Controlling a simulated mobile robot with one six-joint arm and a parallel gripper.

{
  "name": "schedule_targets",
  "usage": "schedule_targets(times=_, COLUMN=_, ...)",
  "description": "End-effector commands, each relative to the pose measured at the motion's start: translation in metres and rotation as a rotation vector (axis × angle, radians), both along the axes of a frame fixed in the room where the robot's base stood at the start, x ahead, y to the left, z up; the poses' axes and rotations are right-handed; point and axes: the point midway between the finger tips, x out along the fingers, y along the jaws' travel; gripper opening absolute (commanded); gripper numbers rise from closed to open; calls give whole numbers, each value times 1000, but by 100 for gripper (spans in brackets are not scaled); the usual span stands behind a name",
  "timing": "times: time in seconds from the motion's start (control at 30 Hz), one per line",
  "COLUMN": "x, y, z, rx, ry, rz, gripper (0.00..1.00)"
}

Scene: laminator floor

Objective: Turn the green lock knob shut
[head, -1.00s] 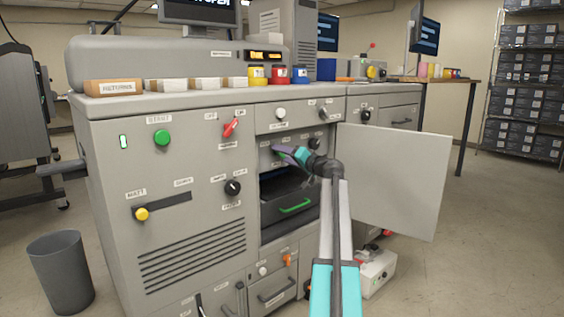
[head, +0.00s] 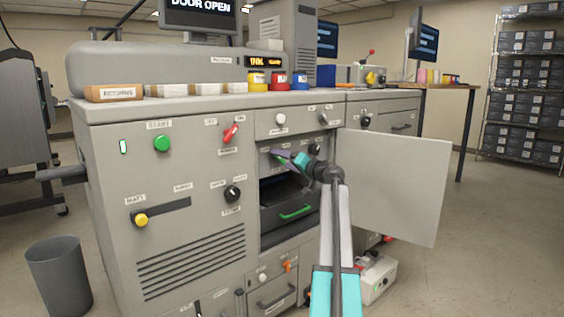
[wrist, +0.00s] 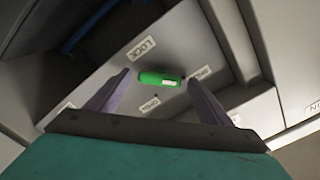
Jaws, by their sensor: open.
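The green lock knob (wrist: 160,78) is a short bar on the grey panel in the wrist view, lying nearly level across the picture, with a pale mark near its right end. A LOCK label (wrist: 141,47) is above it; smaller labels to its right and below are too blurred to read surely. My gripper (wrist: 158,82) is open, one purple finger on each side of the knob, with gaps at both ends. In the head view my gripper (head: 285,159) reaches into the upper part of the open bay and mostly hides the knob.
The bay's grey door (head: 395,185) stands open to the right of my arm. A dark drawer with a green handle (head: 296,211) is below my gripper. The screen (head: 198,14) reads DOOR OPEN. A bin (head: 62,280) stands on the floor at left.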

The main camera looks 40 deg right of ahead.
Motion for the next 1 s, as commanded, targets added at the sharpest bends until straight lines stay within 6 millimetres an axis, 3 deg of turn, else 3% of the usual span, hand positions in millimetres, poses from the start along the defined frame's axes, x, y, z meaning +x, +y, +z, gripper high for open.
schedule_targets(times=0.37, x=-24, y=3, z=0, rx=1, ry=1, rz=0, gripper=73)
schedule_targets(times=1.0, x=-112, y=10, z=1, rx=1, ry=0, rz=-1, gripper=73)
